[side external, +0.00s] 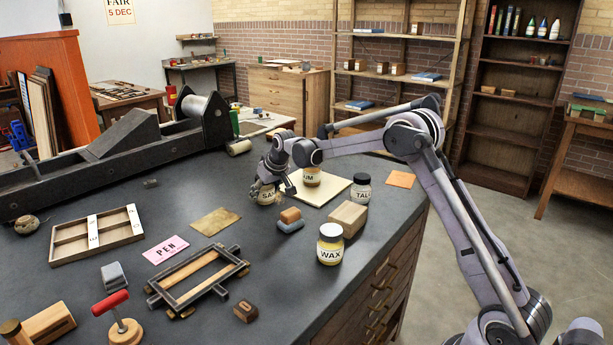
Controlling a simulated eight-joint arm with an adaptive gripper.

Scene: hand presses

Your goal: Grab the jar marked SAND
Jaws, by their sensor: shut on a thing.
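The jar marked SAND (266,197) stands on the dark worktop, its label partly hidden by my gripper, with only the first letters readable. My gripper (268,184) reaches down over the jar from the right and is shut on it. A jar marked WAX (330,244) stands nearer the front edge.
The pale board (325,199) lies beside the gripped jar. A wooden block (347,219) lies to the right. A dark frame (197,277) and a divided tray (97,239) lie to the left.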

